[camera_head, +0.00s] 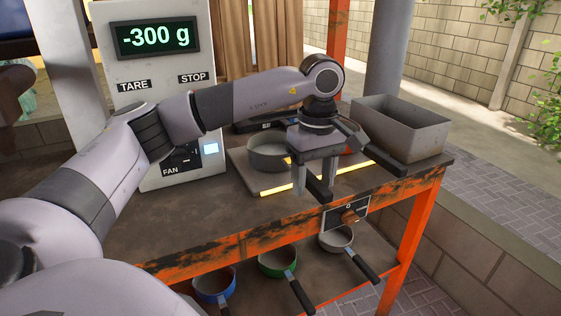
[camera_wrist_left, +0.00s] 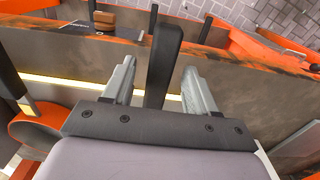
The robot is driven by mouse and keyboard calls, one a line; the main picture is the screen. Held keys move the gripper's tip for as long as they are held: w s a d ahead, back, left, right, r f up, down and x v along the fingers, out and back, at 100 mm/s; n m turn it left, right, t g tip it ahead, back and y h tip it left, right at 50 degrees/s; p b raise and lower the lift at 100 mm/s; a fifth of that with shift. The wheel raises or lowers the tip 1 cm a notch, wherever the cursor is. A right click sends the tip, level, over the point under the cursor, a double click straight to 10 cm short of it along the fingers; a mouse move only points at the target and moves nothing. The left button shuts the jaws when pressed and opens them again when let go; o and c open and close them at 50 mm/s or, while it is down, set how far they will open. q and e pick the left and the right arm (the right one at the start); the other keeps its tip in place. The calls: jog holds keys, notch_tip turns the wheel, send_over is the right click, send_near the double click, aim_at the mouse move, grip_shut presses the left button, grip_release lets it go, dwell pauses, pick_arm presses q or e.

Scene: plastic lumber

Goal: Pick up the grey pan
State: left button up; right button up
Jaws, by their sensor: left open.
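A round grey pan (camera_head: 264,158) sits on the hot plate on the bench in the head view. Its black handle (camera_head: 319,191) points toward the front edge. My left gripper (camera_head: 313,190) is over that handle, pointing down, with its two fingers apart. In the left wrist view, the black handle (camera_wrist_left: 164,55) stands between the open fingers of my left gripper (camera_wrist_left: 160,80), with gaps showing at its sides. A second grey pan (camera_head: 336,238) with a black handle is on the lower shelf. My right gripper is not in view.
An orange pan (camera_wrist_left: 35,125) is close beside my gripper, partly hidden in the head view. A grey open bin (camera_head: 402,130) stands at the bench's right end. A blue pan (camera_head: 214,284) and a green pan (camera_head: 277,262) are below. The scale (camera_head: 158,80) stands behind left.

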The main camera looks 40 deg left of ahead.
pick_arm(q)
jog(key=shift+f, duration=0.75)
jog(key=shift+r, duration=0.1)
grip_shut()
